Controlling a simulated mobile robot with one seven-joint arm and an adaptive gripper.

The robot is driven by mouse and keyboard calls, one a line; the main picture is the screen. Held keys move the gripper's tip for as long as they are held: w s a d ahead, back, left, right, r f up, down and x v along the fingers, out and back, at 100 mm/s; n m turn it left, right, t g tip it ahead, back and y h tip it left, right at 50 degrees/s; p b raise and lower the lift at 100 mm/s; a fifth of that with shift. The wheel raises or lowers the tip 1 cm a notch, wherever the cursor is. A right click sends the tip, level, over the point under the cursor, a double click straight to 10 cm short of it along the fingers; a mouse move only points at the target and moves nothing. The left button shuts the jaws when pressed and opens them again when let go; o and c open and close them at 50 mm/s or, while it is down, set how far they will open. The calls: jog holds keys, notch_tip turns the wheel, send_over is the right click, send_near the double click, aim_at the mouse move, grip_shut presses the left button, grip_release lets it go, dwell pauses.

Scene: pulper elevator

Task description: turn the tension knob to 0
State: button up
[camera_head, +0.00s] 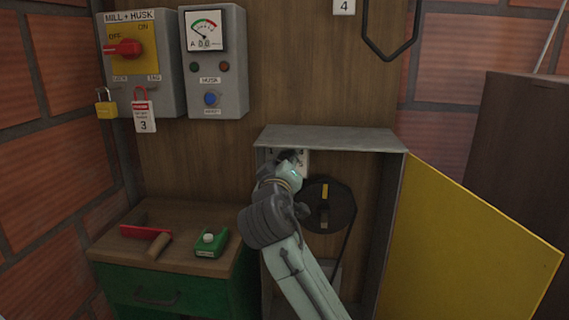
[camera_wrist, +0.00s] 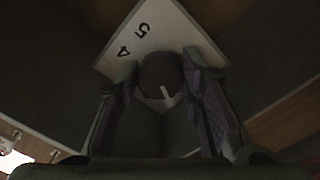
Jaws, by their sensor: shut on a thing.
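The tension knob (camera_wrist: 160,78) is a dark round knob with a white pointer line, seen in the wrist view. It sits on a pale dial plate (camera_wrist: 150,30), on which the digits 4 and 5 show. My gripper (camera_wrist: 160,95) has a finger on each side of the knob and is shut on it. In the head view my gripper (camera_head: 289,158) reaches into the open grey cabinet (camera_head: 330,139) and covers most of the knob and plate. The digit 0 and the pointer's exact reading are hidden or too dark to tell.
A dark pulley wheel (camera_head: 338,205) with a belt is right of my gripper. The yellow cabinet door (camera_head: 460,245) stands open at right. Switch boxes hang above.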

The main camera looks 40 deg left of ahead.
jog(key=shift+n+p, duration=0.35)
jog(key=shift+n, duration=4.25)
jog(key=o, duration=1.2)
jog(key=v, duration=1.2)
